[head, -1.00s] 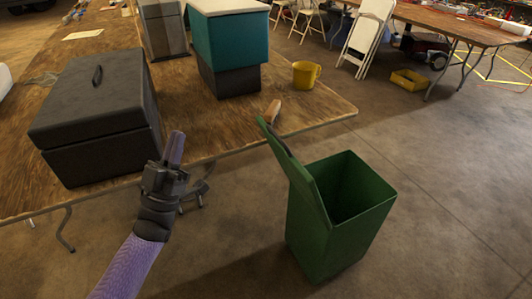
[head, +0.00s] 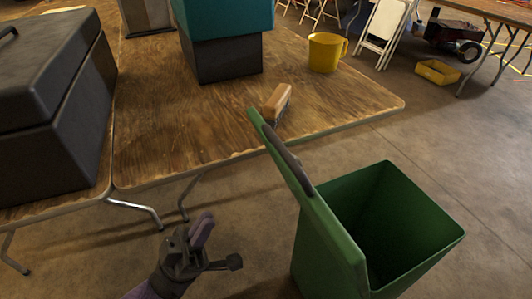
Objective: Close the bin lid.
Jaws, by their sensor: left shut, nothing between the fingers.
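The green bin (head: 405,215) stands on the floor at the lower right in the head view, its dark inside showing. Its green lid (head: 318,222) is open, tilted up on the bin's left side, with a dark strip (head: 283,150) along it. My left gripper (head: 204,238) is shut and empty, low in the view, to the left of the lid and apart from it. My right gripper is not in view.
A wooden table (head: 180,130) lies behind the lid, with a brush-like tan object (head: 277,103) near its edge. A black box (head: 50,110), a teal-topped box (head: 226,60) and a yellow mug (head: 324,52) stand on it. Floor right of the bin is clear.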

